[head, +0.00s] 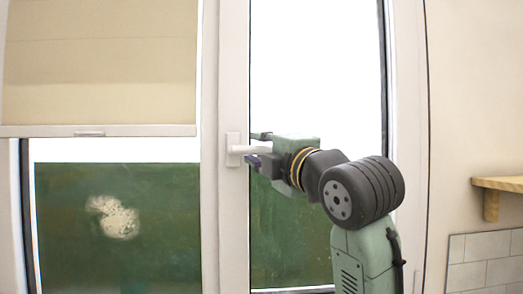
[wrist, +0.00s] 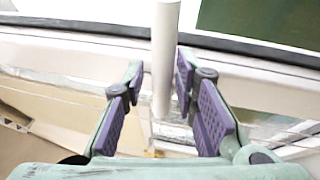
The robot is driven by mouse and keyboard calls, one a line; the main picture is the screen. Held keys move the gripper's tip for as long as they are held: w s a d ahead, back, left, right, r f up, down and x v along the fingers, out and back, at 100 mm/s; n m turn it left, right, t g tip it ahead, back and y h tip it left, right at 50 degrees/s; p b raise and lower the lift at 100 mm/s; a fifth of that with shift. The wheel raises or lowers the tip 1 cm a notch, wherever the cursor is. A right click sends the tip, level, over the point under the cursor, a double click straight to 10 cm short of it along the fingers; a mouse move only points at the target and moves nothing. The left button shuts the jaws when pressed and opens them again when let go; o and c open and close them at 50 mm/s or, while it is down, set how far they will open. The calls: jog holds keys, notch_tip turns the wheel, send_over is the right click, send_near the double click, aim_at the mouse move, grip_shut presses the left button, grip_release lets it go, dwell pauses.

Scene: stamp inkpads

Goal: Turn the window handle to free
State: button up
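The white window handle (head: 240,149) sits on its base plate on the middle window frame in the head view. Its lever points sideways to the right, about level. My gripper (head: 259,149) is at the lever from the right, one finger above it and one below. In the wrist view the lever (wrist: 165,50) runs between the two purple-padded fingers of my gripper (wrist: 160,82). The fingers are apart. A gap shows on the left side of the lever; the right fingertip is close to it, and contact is unclear. The lever's outer end is hidden by my gripper in the head view.
A beige blind (head: 100,70) covers the upper left pane. The right pane's frame (head: 408,110) stands behind my arm. A wooden shelf (head: 497,184) is on the wall at the right, above grey tiles (head: 485,262).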

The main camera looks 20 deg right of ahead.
jog(key=shift+o, duration=0.5)
jog(key=shift+s+f, duration=0.1)
jog(key=shift+s, duration=0.1)
jog(key=v, duration=1.1)
jog(key=shift+s, duration=0.3)
jog(key=shift+d, duration=0.1)
